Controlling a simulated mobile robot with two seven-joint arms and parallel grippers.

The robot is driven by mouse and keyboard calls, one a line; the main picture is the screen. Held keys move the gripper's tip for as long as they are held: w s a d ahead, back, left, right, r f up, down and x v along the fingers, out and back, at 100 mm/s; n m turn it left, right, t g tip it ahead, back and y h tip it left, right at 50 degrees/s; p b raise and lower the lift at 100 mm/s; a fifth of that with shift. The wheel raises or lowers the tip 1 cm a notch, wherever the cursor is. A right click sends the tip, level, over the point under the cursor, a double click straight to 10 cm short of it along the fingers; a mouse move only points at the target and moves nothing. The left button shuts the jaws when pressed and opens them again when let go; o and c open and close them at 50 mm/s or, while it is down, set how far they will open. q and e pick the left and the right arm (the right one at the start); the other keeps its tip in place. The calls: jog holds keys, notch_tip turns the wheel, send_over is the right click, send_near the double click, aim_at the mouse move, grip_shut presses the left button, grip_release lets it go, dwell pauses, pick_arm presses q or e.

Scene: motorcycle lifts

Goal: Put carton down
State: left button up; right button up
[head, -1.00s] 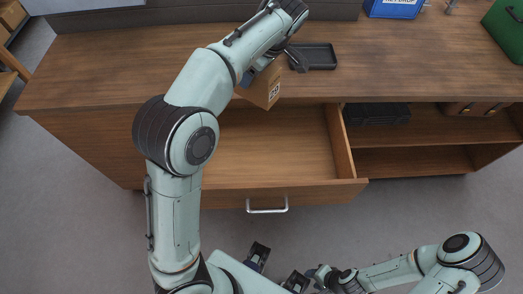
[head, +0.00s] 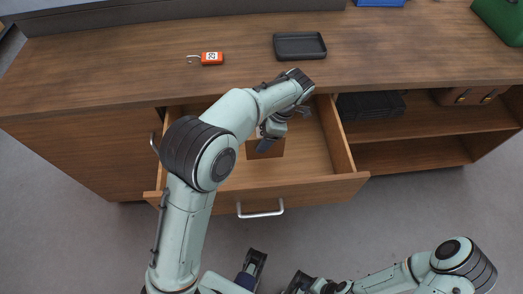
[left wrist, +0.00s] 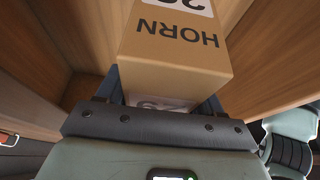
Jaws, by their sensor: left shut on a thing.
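A small brown carton (head: 265,151) is inside or just above the open drawer (head: 225,180); I cannot tell whether it touches the drawer floor. My left gripper (head: 270,136) is shut on it from above. In the left wrist view the carton (left wrist: 177,55) sits between the blue finger pads, with "HORN" and part of a number printed on it. Wooden drawer walls show around it there. My arm and hand hide part of the drawer and carton. My right gripper (head: 276,272) is low in the head view, its fingers apart and empty.
A blue box (head: 380,2) and a green case (head: 502,22) stand behind. Right of the drawer, shelves hold a black case (head: 370,105) and a brown case (head: 470,95).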

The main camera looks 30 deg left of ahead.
pick_arm(q)
notch_tip(320, 180, down, 8)
jog(key=shift+b, duration=0.45)
jog(key=shift+f, duration=0.15)
jog(key=o, duration=1.2)
jog(key=shift+d+r, duration=0.1)
jog(key=shift+r, duration=0.3)
jog(key=p+v, duration=0.2)
jog(key=v, duration=0.9)
jog(key=shift+w+r, duration=0.1)
jog(key=shift+r, duration=0.2)
